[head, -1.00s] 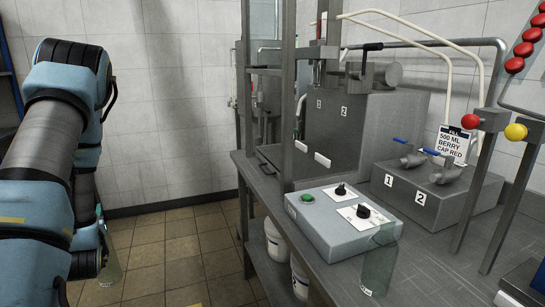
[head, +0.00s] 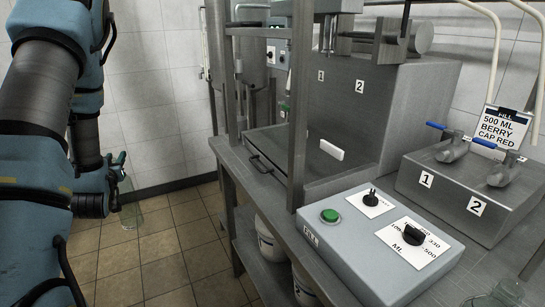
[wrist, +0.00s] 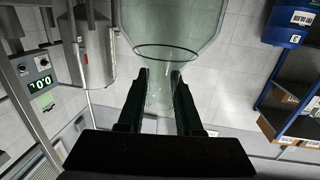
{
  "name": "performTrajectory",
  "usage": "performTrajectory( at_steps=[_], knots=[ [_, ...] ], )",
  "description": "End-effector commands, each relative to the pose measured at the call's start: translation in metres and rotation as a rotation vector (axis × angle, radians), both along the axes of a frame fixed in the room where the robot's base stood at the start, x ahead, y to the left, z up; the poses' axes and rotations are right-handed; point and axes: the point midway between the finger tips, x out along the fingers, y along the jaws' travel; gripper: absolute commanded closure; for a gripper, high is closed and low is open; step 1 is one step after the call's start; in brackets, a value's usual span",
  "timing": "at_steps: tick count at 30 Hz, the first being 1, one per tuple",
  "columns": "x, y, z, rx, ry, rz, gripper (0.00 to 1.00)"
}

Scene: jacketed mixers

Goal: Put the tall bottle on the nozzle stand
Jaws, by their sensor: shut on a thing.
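A clear, pale green bottle (head: 131,208) hangs below my gripper (head: 117,168) at the left of the head view, over the tiled floor and away from the bench. In the wrist view my gripper (wrist: 160,88) has its two dark fingers shut on the bottle's narrower part (wrist: 162,98), and the wide body (wrist: 172,22) extends beyond the fingertips. A metal frame with a low tray (head: 262,158) stands on the bench. A steel block with numbers 1 and 2 (head: 365,130) is behind it. I cannot tell which part is the nozzle stand.
A grey control box (head: 375,262) with a green button and knobs sits at the bench front. A valve block (head: 450,195) with blue handles and a "500 ML BERRY CAP RED" card (head: 503,130) is at right. Another clear bottle (head: 507,292) is cut off at bottom right. Floor at left is free.

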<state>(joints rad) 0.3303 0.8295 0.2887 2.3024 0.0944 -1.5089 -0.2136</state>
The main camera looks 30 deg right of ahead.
Motion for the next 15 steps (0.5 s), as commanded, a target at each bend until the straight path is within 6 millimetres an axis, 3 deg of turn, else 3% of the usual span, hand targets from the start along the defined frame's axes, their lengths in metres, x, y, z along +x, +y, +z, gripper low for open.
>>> performTrajectory(
  at_steps=[8,15],
  knots=[
    [0.004,-0.087,0.038,-0.002,-0.009,-0.253,1.00],
    [-0.016,-0.179,0.084,-0.001,-0.011,-0.543,1.00]
  ],
)
